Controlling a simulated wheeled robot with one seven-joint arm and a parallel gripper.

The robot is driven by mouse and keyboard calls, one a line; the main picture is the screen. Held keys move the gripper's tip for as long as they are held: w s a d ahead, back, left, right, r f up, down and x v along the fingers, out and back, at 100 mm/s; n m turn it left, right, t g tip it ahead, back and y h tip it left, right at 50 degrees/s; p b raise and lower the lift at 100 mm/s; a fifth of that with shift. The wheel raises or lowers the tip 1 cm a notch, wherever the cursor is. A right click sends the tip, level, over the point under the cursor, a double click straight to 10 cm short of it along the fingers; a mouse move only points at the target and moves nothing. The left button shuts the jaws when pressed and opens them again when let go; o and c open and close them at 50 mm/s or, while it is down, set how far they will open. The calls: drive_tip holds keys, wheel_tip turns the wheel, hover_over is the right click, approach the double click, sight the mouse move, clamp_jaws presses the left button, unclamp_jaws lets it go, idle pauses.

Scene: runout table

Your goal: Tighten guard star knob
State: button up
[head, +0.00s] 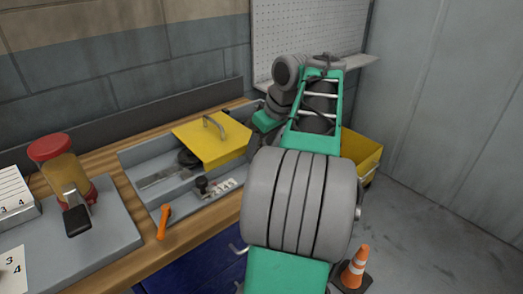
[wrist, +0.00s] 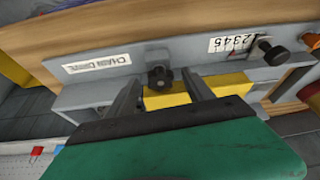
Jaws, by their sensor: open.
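The dark star knob (wrist: 160,78) shows in the wrist view on the grey rail beside the "CHAIN DRIVE" label. My gripper (wrist: 163,84) is open, with one finger on each side of the knob in the picture and nothing held. I cannot tell whether the fingers touch the knob or how deep they reach. The yellow guard (wrist: 185,94) shows between and beside the fingers. In the head view the yellow guard (head: 213,146), with a grey handle, lies over the grey runout trough. My fingertips are hidden there behind my arm.
A black round knob (wrist: 272,52) stands beside a number scale (wrist: 231,43). An orange lever (head: 164,220) sticks up at the trough's front edge. A red-capped jar (head: 63,168) stands at left. A traffic cone (head: 355,267) and yellow bin (head: 361,152) are at right.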

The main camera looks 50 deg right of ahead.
drive_tip(key=shift+f, duration=0.1)
clamp_jaws()
drive_tip(key=m+b, duration=0.1)
drive_tip(key=m+h+b, duration=0.1)
drive_tip(key=shift+w+a+f+m, duration=0.15)
drive_tip(key=shift+a+f+m, duration=0.05)
drive_tip(key=shift+a+m, duration=0.1)
drive_tip(key=shift+r+m+h+b, duration=0.1)
drive_tip(key=shift+m+h+b, duration=0.3)
drive_tip(key=shift+m+b, duration=0.45)
drive_tip(key=shift+r+m, duration=0.15)
drive_tip(key=shift+m, duration=0.1)
